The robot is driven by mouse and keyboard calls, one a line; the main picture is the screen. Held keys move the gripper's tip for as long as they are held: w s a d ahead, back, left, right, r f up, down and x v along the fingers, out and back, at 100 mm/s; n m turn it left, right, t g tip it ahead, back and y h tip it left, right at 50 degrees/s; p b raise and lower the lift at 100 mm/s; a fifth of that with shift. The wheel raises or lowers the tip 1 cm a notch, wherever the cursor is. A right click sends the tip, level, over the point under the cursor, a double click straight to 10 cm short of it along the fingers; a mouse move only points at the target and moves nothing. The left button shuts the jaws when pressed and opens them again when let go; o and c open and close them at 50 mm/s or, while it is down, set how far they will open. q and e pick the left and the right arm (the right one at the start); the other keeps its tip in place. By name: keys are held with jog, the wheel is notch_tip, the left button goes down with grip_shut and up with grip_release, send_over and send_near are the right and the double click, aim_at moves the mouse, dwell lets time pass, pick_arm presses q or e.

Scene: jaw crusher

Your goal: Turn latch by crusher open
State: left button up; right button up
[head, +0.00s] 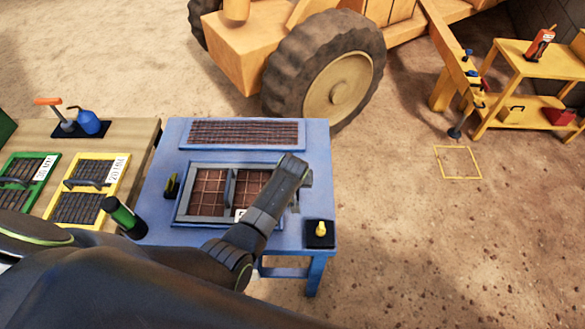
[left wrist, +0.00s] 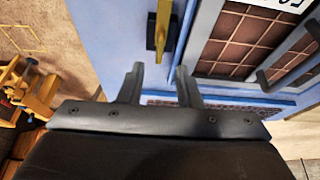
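The blue crusher (head: 160,215) stands in the middle of the head view, with a grey-framed grid (head: 208,190) in its top. A yellow-handled latch on a dark plate (left wrist: 160,35) shows beside that frame in the left wrist view; my arm seems to hide it in the head view. My left gripper (head: 295,200) is over the right side of the crusher top. In the left wrist view its fingers (left wrist: 159,68) are apart and empty, with the latch just beyond their tips, not between them. Another latch (head: 172,186) is left of the frame. My right gripper is not in view.
A yellow knob on a black base (head: 320,230) sits at the crusher's near right corner. A wooden table (head: 135,133) at left holds green (head: 45,170) and yellow (head: 120,190) framed grids. A yellow bench (head: 510,65) stands at right, beyond open sandy ground.

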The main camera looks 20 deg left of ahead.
pick_arm(q)
jog(key=v, duration=1)
jog(key=shift+s+r, duration=0.15)
jog(key=shift+r, duration=0.1)
